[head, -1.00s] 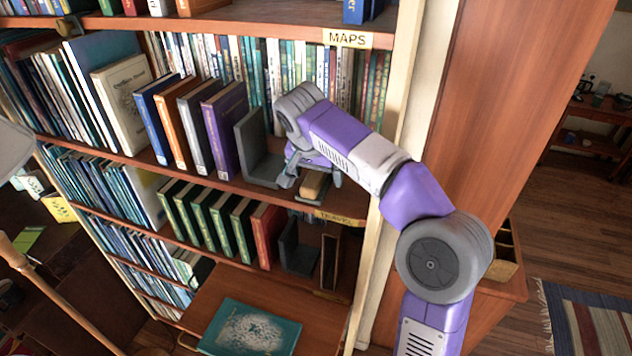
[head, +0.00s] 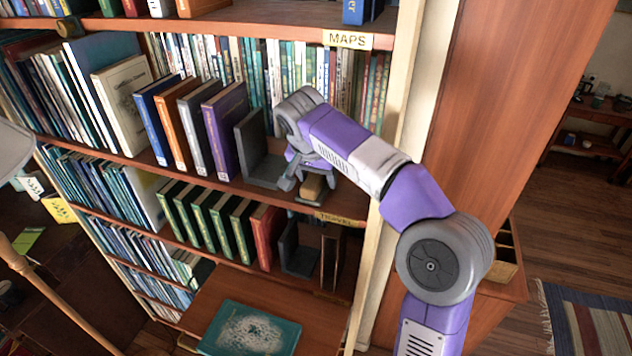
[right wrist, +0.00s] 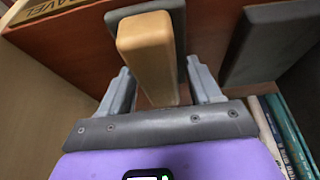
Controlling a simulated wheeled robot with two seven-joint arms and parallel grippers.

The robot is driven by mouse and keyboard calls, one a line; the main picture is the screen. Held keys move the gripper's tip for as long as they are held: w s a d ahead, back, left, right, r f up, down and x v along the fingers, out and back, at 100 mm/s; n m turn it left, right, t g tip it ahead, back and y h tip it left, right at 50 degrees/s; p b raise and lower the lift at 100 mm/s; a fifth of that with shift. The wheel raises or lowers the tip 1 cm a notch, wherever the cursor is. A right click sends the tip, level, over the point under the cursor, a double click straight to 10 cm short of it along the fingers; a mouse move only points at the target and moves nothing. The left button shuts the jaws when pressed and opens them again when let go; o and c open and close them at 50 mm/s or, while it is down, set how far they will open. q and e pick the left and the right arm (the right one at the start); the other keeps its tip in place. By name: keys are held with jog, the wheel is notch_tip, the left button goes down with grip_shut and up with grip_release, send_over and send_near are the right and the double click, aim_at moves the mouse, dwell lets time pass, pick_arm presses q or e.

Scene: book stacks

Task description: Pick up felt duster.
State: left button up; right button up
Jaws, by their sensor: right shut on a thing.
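The felt duster (head: 312,188) has a tan wooden block handle and a dark grey felt base. It is at the front edge of the shelf, right of the grey bookend. My right gripper (head: 310,178) reaches it from above and is shut on its handle. In the right wrist view the wooden handle (right wrist: 148,50) stands between the two grey fingers (right wrist: 162,88), with the felt behind it. I cannot tell whether the felt still touches the shelf. My left gripper is not in view.
A grey bookend (head: 258,155) stands close on the left, beside a purple book (head: 226,130) and other upright books. Thin books line the back of the shelf. The cream shelf upright (head: 392,150) is close on the right. A teal book (head: 250,328) lies on a lower surface.

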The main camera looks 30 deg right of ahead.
jog(key=shift+r, duration=0.1)
jog(key=shift+c, duration=0.3)
jog(key=r+p, duration=0.1)
jog(key=r, duration=0.6)
jog(key=shift+s+a+p, duration=0.1)
jog(key=shift+a+p, duration=0.1)
jog(key=shift+p, duration=0.15)
jog(key=s+a+b, duration=0.4)
jog(key=s+a, duration=0.8)
jog(key=a, duration=0.2)
jog(key=shift+s+a+b, duration=0.3)
jog(key=shift+s+a, duration=0.1)
jog(key=o, duration=0.5)
jog(key=c, duration=0.3)
jog(key=shift+c, duration=0.2)
